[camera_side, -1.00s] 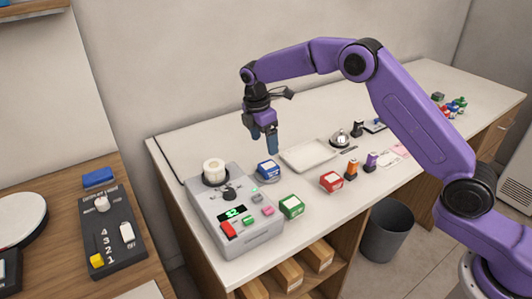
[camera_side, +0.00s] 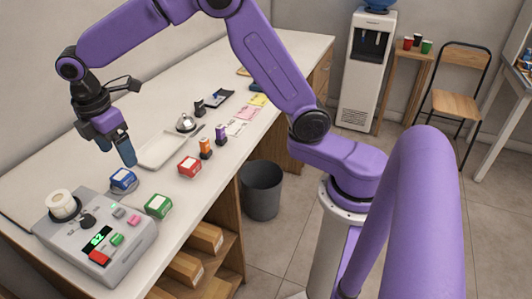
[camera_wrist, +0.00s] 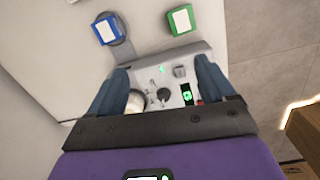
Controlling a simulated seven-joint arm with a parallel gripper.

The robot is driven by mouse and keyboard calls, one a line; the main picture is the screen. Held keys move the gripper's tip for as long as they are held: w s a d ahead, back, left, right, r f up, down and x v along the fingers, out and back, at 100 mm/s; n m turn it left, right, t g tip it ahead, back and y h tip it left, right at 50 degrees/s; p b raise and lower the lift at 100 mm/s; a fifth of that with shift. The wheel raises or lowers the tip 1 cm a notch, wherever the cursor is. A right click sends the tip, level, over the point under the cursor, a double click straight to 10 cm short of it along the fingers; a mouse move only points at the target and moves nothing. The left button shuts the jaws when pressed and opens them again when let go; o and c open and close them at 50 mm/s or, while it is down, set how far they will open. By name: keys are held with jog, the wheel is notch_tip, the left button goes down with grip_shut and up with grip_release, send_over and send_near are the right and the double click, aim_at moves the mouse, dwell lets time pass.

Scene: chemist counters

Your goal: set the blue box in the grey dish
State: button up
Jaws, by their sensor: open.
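The blue box (camera_side: 123,179) has a white label on top. It sits on the small round grey dish (camera_side: 134,187), whose rim shows only in part around it. My gripper (camera_side: 128,161) is open and empty, pointing down above and just behind the blue box in the side view. In the wrist view the gripper's fingers (camera_wrist: 162,78) are spread, with the box beyond them at upper left.
A grey machine (camera_side: 120,262) with a white roll and coloured buttons stands at the counter's near end. A green box (camera_side: 158,206) and a red box (camera_side: 190,166) stand near the dish. A white tray (camera_side: 162,150) lies behind. A bin (camera_side: 261,190) stands on the floor.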

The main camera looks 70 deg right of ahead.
jog(key=s+d+m, duration=0.1)
jog(key=s+d, duration=0.3)
jog(key=s, duration=0.6)
jog(key=s+d+m+y, duration=0.1)
jog(key=s+d, duration=0.3)
jog(key=s, duration=0.7)
jog(key=s+d+m, duration=0.1)
jog(key=s+d, duration=0.3)
jog(key=s, duration=0.7)
jog(key=shift+s+f+m+y, duration=0.2)
jog(key=shift+s+m+y, duration=0.1)
jog(key=shift+m, duration=0.1)
